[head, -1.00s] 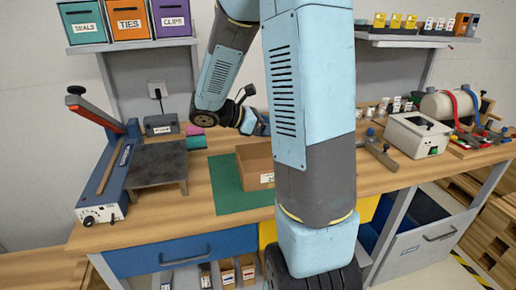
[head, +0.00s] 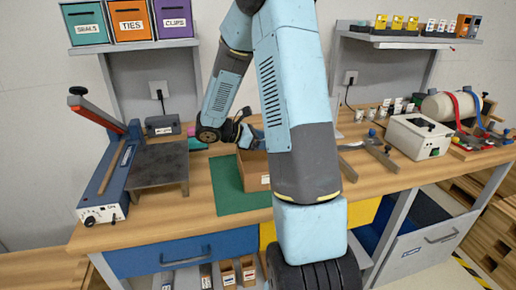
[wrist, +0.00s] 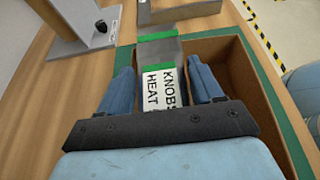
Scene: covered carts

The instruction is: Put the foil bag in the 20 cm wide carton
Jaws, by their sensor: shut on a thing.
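The foil bag (wrist: 160,75) shows in the wrist view as a silver-grey packet with green bands and a white label reading KNOBS and HEAT. My gripper (wrist: 165,85) has its two blue fingers on either side of the bag and is shut on it. The open brown carton (wrist: 262,85) lies below and to the right of the bag, which overlaps its left part; I cannot tell how deep the bag hangs. In the head view the carton (head: 257,181) stands on a green mat (head: 228,190), partly hidden by my arm, with my gripper (head: 252,138) low at its back edge.
A dark plate stand (head: 158,168) and a sealer with a red lever (head: 103,180) stand left of the mat. A white box device (head: 418,137) and metal brackets (head: 378,152) are to the right. Shelves with coloured bins (head: 130,20) hang behind.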

